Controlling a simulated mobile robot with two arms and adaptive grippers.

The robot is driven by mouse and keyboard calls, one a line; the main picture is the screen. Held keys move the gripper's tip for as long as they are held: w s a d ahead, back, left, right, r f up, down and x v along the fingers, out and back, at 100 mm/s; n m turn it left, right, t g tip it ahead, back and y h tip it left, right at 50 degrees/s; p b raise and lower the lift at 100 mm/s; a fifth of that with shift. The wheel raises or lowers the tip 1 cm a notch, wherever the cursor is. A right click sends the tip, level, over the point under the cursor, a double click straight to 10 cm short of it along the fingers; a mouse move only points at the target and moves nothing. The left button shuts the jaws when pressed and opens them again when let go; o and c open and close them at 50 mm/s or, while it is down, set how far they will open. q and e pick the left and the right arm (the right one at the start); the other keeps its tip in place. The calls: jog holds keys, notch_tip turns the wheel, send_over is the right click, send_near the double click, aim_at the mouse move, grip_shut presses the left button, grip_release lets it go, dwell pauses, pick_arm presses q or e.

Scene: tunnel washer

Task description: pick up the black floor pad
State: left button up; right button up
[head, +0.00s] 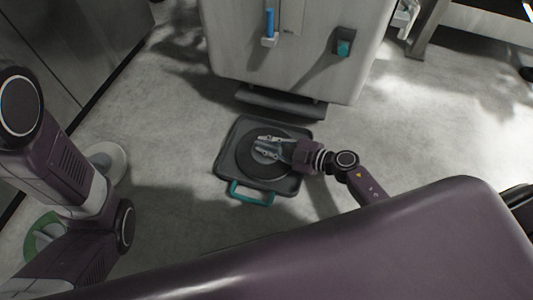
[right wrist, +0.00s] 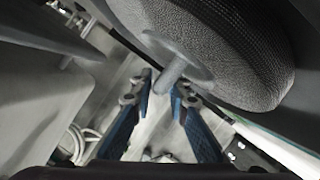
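The black floor pad (head: 246,163) is a dark round disc lying in a dark square tray (head: 228,150) with a teal handle (head: 252,195) on its near side. In the right wrist view the pad (right wrist: 225,45) is a thick disc with a woven surface and a pale grey post (right wrist: 172,72) at its middle. My right gripper (head: 262,146) reaches in from the right over the pad's middle. In the right wrist view its blue fingers (right wrist: 164,82) are apart, with the post close to their tips; contact is unclear. My left gripper is out of view.
A pale machine cabinet (head: 300,50) stands behind the tray, with a dark ledge (head: 280,104) at its foot. A white disc (head: 110,158) and a green ring (head: 36,240) lie partly behind my left arm.

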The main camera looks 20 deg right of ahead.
jog(key=shift+c, duration=0.3)
grip_shut()
jog(key=shift+r, duration=0.1)
